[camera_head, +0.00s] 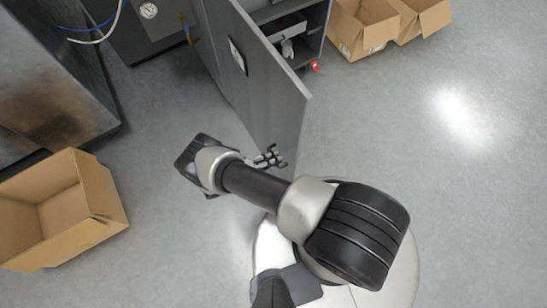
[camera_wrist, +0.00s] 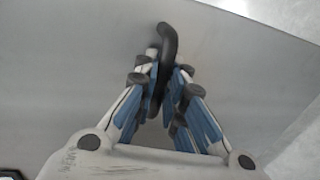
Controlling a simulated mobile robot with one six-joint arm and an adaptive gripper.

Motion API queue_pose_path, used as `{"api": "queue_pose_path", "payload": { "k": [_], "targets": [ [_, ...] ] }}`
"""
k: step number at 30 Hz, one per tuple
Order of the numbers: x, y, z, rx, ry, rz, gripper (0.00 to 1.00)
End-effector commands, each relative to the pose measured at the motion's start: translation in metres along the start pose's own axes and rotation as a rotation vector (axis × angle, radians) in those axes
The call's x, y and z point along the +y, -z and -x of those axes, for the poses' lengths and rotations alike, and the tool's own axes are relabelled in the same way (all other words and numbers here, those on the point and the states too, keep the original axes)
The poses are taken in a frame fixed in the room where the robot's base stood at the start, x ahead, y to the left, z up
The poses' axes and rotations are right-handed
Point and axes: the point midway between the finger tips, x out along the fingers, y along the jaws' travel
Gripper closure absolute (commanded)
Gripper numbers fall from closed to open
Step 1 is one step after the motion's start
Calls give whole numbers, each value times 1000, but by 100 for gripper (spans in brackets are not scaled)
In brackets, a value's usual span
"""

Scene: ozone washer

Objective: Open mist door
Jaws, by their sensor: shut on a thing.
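The mist door (camera_head: 262,85) is a grey panel that stands swung open from a grey cabinet in the head view. In the wrist view its flat grey face (camera_wrist: 60,50) fills most of the picture. A black curved handle (camera_wrist: 167,42) sticks out from this face. My gripper (camera_wrist: 162,75) has its blue-padded fingers closed around the handle, one on each side. In the head view my gripper (camera_head: 270,157) is at the door's lower near edge, and the handle is hidden there.
The open cabinet (camera_head: 312,25) shows shelves and a red item (camera_head: 314,66) at its edge. Cardboard boxes stand at top right (camera_head: 370,25) and at left (camera_head: 100,195). A metal machine (camera_head: 50,90) is at upper left. The floor to the right is clear.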

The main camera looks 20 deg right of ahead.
Motion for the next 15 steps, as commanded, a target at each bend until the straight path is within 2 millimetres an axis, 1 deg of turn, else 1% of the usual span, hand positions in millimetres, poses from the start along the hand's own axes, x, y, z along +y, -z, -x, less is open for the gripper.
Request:
{"api": "queue_pose_path", "payload": {
  "k": [2,3,6,15],
  "targets": [
    [1,3,1,4,1,-3,100],
    [1,3,1,4,1,-3,88],
    [1,2,1,3,1,-3,81],
    [0,1,1,2,0,-2,80]
  ]
}}
